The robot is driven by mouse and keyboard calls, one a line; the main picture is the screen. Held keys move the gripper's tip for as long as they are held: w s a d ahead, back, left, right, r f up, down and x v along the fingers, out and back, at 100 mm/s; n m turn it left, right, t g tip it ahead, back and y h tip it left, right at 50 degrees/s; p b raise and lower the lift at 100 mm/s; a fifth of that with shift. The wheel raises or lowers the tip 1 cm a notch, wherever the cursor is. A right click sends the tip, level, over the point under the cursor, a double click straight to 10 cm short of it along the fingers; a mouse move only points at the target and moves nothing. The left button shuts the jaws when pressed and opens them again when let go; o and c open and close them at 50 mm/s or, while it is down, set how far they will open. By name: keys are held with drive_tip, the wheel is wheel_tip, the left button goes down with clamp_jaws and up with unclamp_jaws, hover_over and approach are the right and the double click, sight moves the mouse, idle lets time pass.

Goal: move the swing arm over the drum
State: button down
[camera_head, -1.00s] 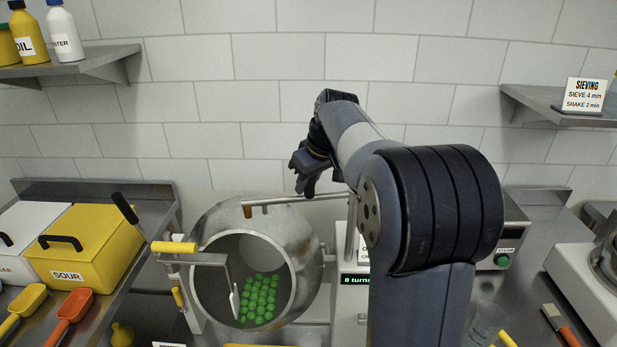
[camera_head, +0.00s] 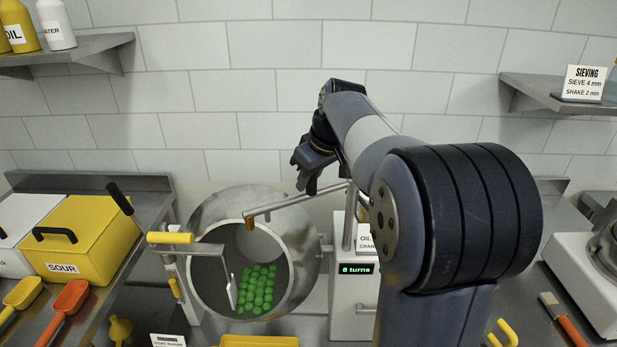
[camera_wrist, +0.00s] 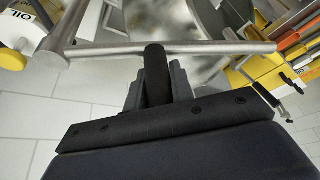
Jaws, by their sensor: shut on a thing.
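The swing arm (camera_head: 290,201) is a thin metal rod on an upright post beside the white OIL machine (camera_head: 350,290). Its brass tip (camera_head: 249,222) shows in front of the upper rim of the drum's mouth. The drum (camera_head: 305,240) is a tilted steel bowl with green gummies (camera_head: 257,288) inside. My gripper (camera_head: 309,188) is at the rod, between post and tip. In the wrist view the rod (camera_wrist: 215,48) crosses the picture, and my gripper (camera_wrist: 155,60) is shut on it. The far finger is partly hidden.
A crank with a yellow handle (camera_head: 170,238) stands at the drum's left. The yellow SOUR box (camera_head: 90,235) is further left. Shelves hang at both upper sides. A display reading "8 turns" (camera_head: 356,268) is below the post. My arm hides the counter behind it.

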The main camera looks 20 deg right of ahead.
drive_tip(key=shift+s+f, duration=0.1)
drive_tip(key=c, duration=1.4)
unclamp_jaws()
drive_tip(key=shift+s+a, duration=0.1)
drive_tip(key=shift+s, duration=0.05)
drive_tip(key=shift+c, duration=0.2)
drive_tip(key=shift+o, duration=1)
drive_tip(key=v, duration=1.1)
drive_tip(key=shift+b, duration=0.4)
drive_tip(key=shift+f, duration=0.1)
drive_tip(key=x, duration=1)
drive_tip(key=shift+w+f+p, duration=0.25)
drive_tip(key=shift+p, duration=0.15)
drive_tip(key=shift+w, duration=0.25)
